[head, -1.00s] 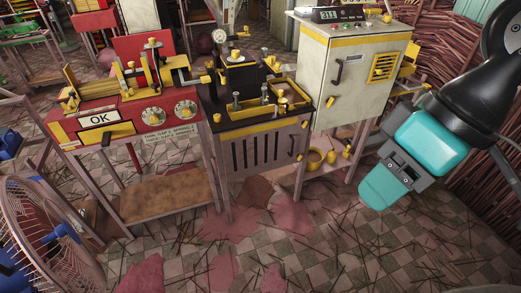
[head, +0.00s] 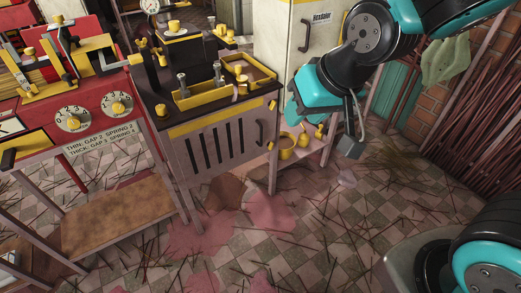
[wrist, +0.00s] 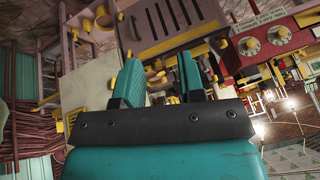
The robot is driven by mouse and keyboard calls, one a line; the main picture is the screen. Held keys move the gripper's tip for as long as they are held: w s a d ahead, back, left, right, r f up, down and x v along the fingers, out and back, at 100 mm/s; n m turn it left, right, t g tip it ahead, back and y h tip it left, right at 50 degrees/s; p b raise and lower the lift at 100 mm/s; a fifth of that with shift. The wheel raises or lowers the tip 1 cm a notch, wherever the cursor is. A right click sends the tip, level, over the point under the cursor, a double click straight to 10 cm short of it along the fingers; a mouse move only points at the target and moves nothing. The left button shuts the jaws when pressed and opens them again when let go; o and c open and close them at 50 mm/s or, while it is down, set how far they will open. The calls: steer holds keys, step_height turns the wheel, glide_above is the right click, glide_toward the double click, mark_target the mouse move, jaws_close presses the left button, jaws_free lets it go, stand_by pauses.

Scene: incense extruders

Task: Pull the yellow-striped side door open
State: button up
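A pale panel (head: 222,150) with dark vertical slots and a yellow stripe along its top forms the side of the dark-topped bench. It looks shut. A black bar handle (head: 259,132) is at its right edge. In the wrist view, which looks upside down, the slotted panel (wrist: 178,22) is beyond the fingertips. A cream cabinet (head: 283,45) behind also has a black handle (head: 305,35); my arm covers much of its front. My gripper (wrist: 160,88) is open and empty, fingers apart. In the head view it is right of the panel handle, apart from it.
A red machine (head: 90,115) with dials stands at left. Yellow cups (head: 287,145) sit on a low shelf right of the panel. Bundled sticks (head: 480,110) line the right wall. The tiled floor before the bench is open, strewn with thin sticks and pink patches.

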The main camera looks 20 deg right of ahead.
steer(key=w+d+f+m+t+h+b, duration=0.1)
steer(key=w+d+f+m+t+b, duration=0.1)
steer(key=w+f+b, duration=0.45)
steer(key=w+d+f+m+t+h+b, duration=0.1)
steer(key=w+d+f+t+b, duration=0.2)
steer(key=f, duration=0.6)
steer(key=n+t+y+b, duration=0.1)
steer(key=n+t+b, duration=0.45)
steer(key=b, duration=1.95)
glide_toward(261, 134)
steer(key=w+p, duration=0.3)
steer(key=p, duration=0.1)
steer(key=w+f+m+t+p, duration=0.1)
steer(key=w+p, duration=0.2)
steer(key=p, duration=0.1)
steer(key=w+a+f+m+t+p, duration=0.1)
steer(key=w+p, duration=0.3)
steer(key=shift+w+f+t+p, duration=0.1)
steer(key=shift+f+t+p, duration=0.15)
steer(key=shift+p, duration=0.1)
jaws_close()
